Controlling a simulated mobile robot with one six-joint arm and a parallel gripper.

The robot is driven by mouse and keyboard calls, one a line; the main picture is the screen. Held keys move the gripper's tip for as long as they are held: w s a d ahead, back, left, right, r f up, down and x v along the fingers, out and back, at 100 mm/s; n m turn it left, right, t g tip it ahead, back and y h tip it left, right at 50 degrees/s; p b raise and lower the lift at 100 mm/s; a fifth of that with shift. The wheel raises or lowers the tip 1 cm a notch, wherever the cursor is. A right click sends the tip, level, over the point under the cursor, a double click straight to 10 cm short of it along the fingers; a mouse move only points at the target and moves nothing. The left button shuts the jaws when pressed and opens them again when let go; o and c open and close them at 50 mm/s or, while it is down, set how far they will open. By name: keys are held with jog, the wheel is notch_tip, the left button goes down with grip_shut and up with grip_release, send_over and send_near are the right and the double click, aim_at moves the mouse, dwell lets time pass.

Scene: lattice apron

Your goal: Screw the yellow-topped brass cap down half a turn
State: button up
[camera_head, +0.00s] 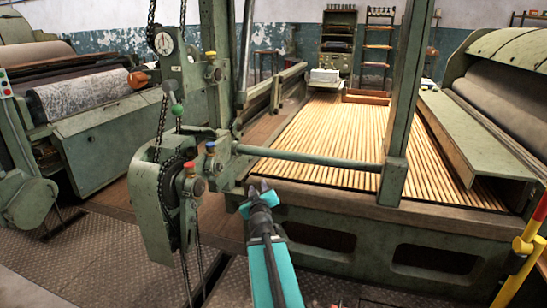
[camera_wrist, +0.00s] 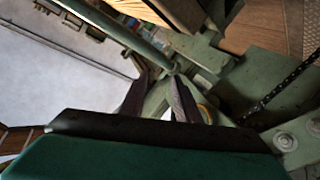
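The yellow-topped cap (camera_head: 210,54) sits high on the green machine's upright, at upper left of centre in the head view. Below it are similar fittings with a green top (camera_head: 177,109), a blue top (camera_head: 210,147) and a red top (camera_head: 189,167). My gripper (camera_head: 260,187) is well below and to the right of the yellow-topped cap, touching nothing that I can see. In the wrist view my gripper (camera_wrist: 158,78) has two dark fingers standing apart with nothing held between them. A yellowish round edge shows beside the right finger; I cannot tell what it is.
A green horizontal bar (camera_head: 310,158) and an upright post (camera_head: 404,100) stand near my arm. Chains hang by the green chain housing (camera_head: 157,190) at left. A slatted wooden apron (camera_head: 330,130) lies behind. A yellow and red post (camera_head: 523,246) stands at far right.

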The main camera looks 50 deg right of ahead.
jog(key=a+f+g+y, duration=0.2)
jog(key=a+f, duration=0.4)
jog(key=f, duration=0.4)
jog(key=a+f+g+y, duration=0.2)
jog(key=a+f, duration=0.4)
jog(key=f, duration=0.5)
jog(key=s+a+f+g+y, duration=0.2)
jog(key=s+a+f+g, duration=0.15)
jog(key=a+f, duration=0.6)
jog(key=s+a+f+g+y, duration=0.2)
jog(key=s+a+f, duration=0.3)
jog(key=a+f, duration=0.45)
jog(key=s+a+f+n+g+y, duration=0.1)
jog(key=s+a+f+g, duration=0.1)
jog(key=s+a+f, duration=0.2)
jog(key=s+a+f+n+g+y, duration=0.1)
jog(key=s+a+f+g, duration=0.2)
jog(key=s+a, duration=0.5)
jog(key=s+a+f+n+g+y, duration=0.1)
jog(key=s+a+f, duration=0.5)
jog(key=s, duration=0.6)
jog(key=shift+s+g, duration=0.2)
jog(key=shift+g, duration=0.55)
jog(key=shift+f, duration=0.1)
